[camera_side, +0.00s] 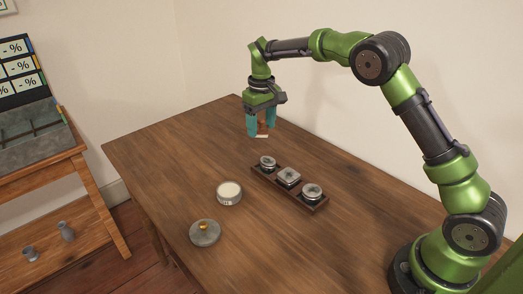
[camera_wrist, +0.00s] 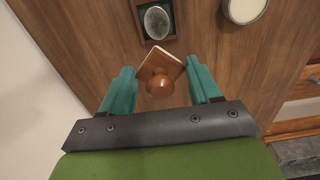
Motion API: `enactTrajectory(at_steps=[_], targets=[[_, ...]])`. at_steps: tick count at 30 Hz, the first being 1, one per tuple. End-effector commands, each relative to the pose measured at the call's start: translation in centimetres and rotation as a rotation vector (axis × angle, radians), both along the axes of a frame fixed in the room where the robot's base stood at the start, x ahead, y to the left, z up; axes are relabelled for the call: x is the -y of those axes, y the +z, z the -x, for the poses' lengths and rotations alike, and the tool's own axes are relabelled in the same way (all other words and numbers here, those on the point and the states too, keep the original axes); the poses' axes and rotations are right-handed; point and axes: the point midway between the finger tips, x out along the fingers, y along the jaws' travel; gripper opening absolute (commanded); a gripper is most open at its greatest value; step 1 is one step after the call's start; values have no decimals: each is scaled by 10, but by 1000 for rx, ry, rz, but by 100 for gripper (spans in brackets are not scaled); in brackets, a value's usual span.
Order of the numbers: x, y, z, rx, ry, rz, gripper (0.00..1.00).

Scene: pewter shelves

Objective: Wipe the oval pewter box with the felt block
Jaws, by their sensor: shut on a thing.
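My gripper (camera_side: 261,130) is shut on the felt block (camera_wrist: 161,84), a brown wooden block with a round knob and a pale underside. The teal fingers stand on either side of it. In the side view the felt block (camera_side: 262,136) hangs over the far part of the table, behind the rack. The oval pewter box (camera_side: 267,161) sits at the far end of the dark wooden rack (camera_side: 280,187). In the wrist view the oval pewter box (camera_wrist: 157,22) shows its grey lid just beyond the block, apart from it.
The rack also holds a squarish metal box (camera_side: 289,176) and a round one (camera_side: 312,191). The far left tabletop is clear.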

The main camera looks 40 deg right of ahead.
Motion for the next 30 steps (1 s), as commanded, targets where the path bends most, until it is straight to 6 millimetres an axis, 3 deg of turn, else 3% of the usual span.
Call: enactTrajectory(at_steps=[8,29,30], targets=[[-1,-10,0,-4,7,1,38],[-1,-79,0,-4,7,1,38],[-1,-78,4,-2,7,0,34]])
